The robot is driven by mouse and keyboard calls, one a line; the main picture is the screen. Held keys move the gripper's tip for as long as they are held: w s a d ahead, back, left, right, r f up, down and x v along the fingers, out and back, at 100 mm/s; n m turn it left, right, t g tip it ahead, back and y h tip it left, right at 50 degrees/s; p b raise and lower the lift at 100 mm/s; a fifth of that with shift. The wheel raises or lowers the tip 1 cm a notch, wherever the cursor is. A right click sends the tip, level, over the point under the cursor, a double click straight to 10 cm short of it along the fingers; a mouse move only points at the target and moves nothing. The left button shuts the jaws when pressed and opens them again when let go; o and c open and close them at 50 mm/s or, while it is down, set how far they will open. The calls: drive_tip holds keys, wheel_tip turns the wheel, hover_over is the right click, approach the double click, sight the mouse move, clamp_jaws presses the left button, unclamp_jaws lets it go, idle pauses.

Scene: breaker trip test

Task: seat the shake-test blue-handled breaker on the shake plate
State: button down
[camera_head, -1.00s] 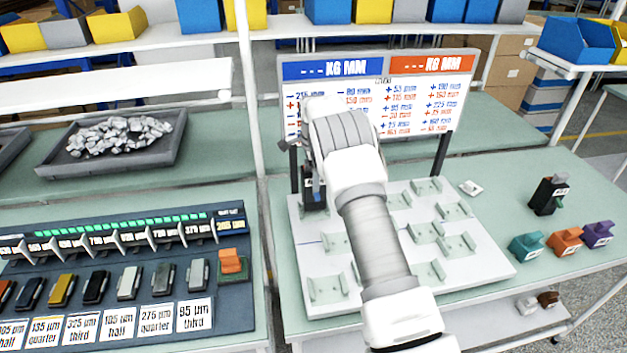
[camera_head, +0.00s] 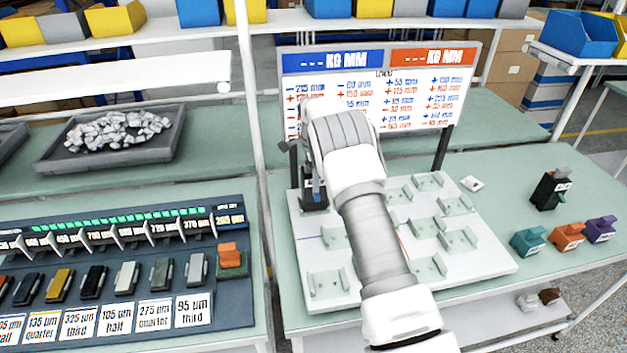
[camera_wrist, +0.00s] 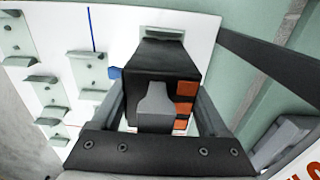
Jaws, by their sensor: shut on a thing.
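My gripper (camera_wrist: 162,100) is shut on a black breaker (camera_wrist: 160,62) with a grey front part and orange squares along one side. A small blue part (camera_wrist: 115,73) shows at the breaker's left in the wrist view; I take it for the handle. In the head view the dark breaker (camera_head: 314,199) is at the back left of the white shake plate (camera_head: 298,245), partly hidden by my arm. A pale green cradle (camera_wrist: 165,35) shows just beyond the breaker. I cannot tell whether the breaker touches the plate or hangs slightly above it.
Several empty pale green cradles (camera_head: 327,284) stand on the plate. A sign board (camera_head: 378,100) on dark posts rises close behind. A black breaker (camera_head: 550,190) and teal (camera_head: 528,241), orange (camera_head: 567,236) and purple (camera_head: 600,229) blocks stand at right. A labelled panel (camera_head: 230,300) is at left.

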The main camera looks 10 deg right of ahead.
drive_tip(key=shift+f+b, duration=0.3)
drive_tip(key=shift+f, duration=0.2)
unclamp_jaws()
wheel_tip(320, 180, up, 18)
drive_tip(key=shift+f, duration=0.25)
drive_tip(key=shift+r, duration=0.1)
